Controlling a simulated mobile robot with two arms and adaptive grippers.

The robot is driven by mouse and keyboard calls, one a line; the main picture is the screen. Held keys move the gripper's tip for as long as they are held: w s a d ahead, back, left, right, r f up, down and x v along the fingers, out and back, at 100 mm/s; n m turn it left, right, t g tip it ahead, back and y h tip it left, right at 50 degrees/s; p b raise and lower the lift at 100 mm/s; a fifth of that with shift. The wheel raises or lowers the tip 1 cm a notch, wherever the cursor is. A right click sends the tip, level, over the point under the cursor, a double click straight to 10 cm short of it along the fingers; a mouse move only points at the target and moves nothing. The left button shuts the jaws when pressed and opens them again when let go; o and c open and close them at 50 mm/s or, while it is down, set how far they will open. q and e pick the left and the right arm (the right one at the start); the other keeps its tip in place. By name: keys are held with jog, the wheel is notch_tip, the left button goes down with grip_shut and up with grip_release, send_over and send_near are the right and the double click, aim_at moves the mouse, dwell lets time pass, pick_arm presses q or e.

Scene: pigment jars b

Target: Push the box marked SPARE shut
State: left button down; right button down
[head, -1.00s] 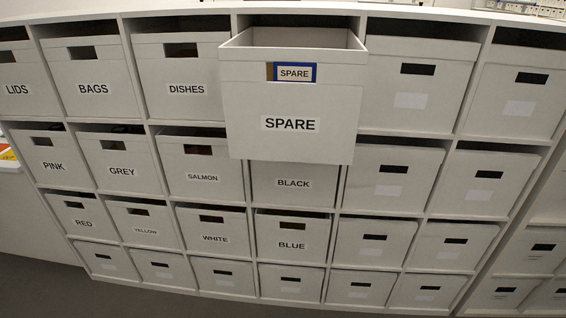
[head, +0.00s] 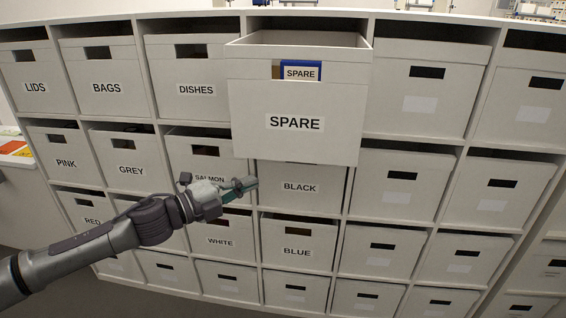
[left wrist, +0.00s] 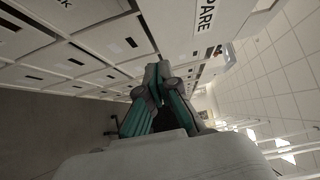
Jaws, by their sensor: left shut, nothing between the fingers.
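The box marked SPARE (head: 295,145) is a white box in the top row of the shelf unit in the head view. It is pulled well out, with its open top showing. A blue-framed SPARE label (head: 300,73) shows through its hand hole. Part of its front with the letters PARE (left wrist: 205,22) shows at the top of the left wrist view. My right gripper is not in view.
The white shelf unit (head: 222,264) holds rows of boxes pushed in, such as DISHES (head: 196,72) to the left and BLACK (head: 300,200) below. My left arm covers part of the lower left boxes. An unlabelled box (head: 418,82) stands to the right.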

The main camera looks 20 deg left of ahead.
pick_arm(q)
jog(key=p, duration=0.5)
send_near(295, 158)
jog(key=w+d, duration=0.2)
jog(key=d, duration=0.2)
jog(key=shift+w+a+r+p, duration=0.1)
jog(key=shift+w+p, duration=0.1)
jog(key=shift+w, duration=0.35)
jog(key=shift+w+a+r+p, duration=0.1)
jog(key=shift+w+r+p, duration=0.1)
jog(key=shift+w, duration=0.3)
jog(key=shift+w+a+f, duration=0.25)
jog(key=shift+w, duration=0.4)
